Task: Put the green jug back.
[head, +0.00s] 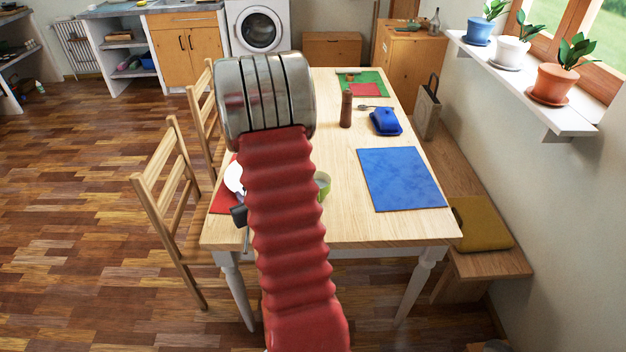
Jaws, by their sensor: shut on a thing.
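A light green vessel (324,186), likely the green jug, shows only in part on the right side of my red arm. Its rim and a pale inside are visible; the rest is hidden behind the arm. I cannot tell whether it stands on the table or is held above it. My gripper is hidden behind my own arm, so its jaws do not show. A small dark block (239,215) juts out on the left of the arm near the table's front edge; I cannot tell what it is.
The wooden table (338,222) bears a blue mat (401,180), a brown mill (346,109), a blue covered dish (386,122) and a green mat (374,77). A white plate (233,177) lies on a red mat (222,200). Chairs (166,180) stand left, a bench (490,264) right.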

